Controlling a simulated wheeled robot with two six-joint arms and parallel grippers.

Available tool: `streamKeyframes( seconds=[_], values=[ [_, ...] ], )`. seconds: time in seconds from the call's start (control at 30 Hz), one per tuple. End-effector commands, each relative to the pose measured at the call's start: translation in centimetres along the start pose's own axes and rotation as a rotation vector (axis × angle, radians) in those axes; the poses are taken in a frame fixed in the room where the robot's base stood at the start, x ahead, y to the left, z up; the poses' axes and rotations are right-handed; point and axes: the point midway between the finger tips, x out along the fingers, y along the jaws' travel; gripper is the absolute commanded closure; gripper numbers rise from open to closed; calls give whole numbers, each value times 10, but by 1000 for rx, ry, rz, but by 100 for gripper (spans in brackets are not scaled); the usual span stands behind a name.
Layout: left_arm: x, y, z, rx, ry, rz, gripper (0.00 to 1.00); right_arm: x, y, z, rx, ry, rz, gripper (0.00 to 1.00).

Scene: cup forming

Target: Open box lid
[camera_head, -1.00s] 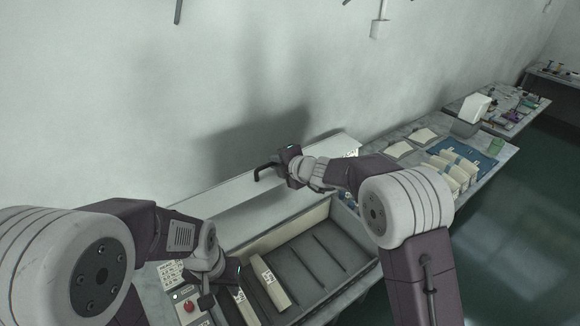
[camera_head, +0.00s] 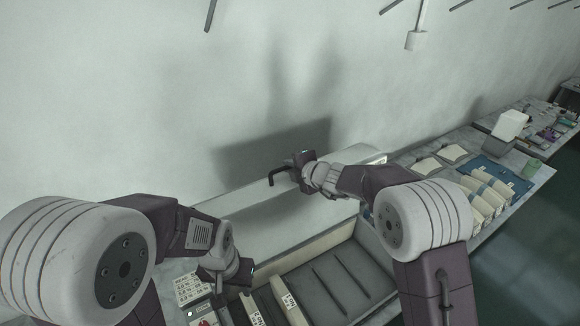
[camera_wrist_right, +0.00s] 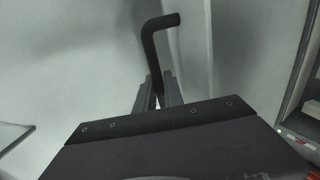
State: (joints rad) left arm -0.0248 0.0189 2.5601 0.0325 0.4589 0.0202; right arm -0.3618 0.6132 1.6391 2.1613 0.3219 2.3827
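The box (camera_head: 336,283) is in the lower middle of the head view, its dark, divided interior exposed from above. Its pale lid (camera_head: 330,211) stands raised behind the opening, near the wall. My right gripper (camera_head: 285,172) is at the lid's upper edge, at a black bent handle (camera_head: 273,179). In the right wrist view the handle (camera_wrist_right: 152,40) runs down between the two fingers (camera_wrist_right: 158,92), which are closed around it. My left gripper (camera_head: 240,284) points down at the box's left end; its fingertips are hidden.
Cream cartons (camera_head: 288,300) stand inside the box at the left. A control panel with a red button (camera_head: 207,321) is left of the box. Worktables with a blue mat (camera_head: 505,178) and more cartons extend to the right. The wall is close behind the lid.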

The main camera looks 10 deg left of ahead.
Motion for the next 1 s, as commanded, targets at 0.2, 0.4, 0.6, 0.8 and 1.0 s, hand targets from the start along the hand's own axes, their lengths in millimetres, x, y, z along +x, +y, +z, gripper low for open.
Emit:
streamKeyframes(
  seconds=[0.2,0.4,0.6,0.8,1.0],
  values=[
    [0,0,0,0,0,0,64,0,-2,0,-1,0,-5,66],
    [2,0,0,0,0,0,64,-5,-2,0,0,-1,-3,66],
    [9,0,1,0,0,0,64,-46,-1,1,-2,-2,-1,66],
    [10,0,1,0,0,0,64,-82,-1,0,-2,-1,-2,66],
    [9,0,1,0,0,0,64,-90,-2,0,-1,0,-4,66]
  ],
)
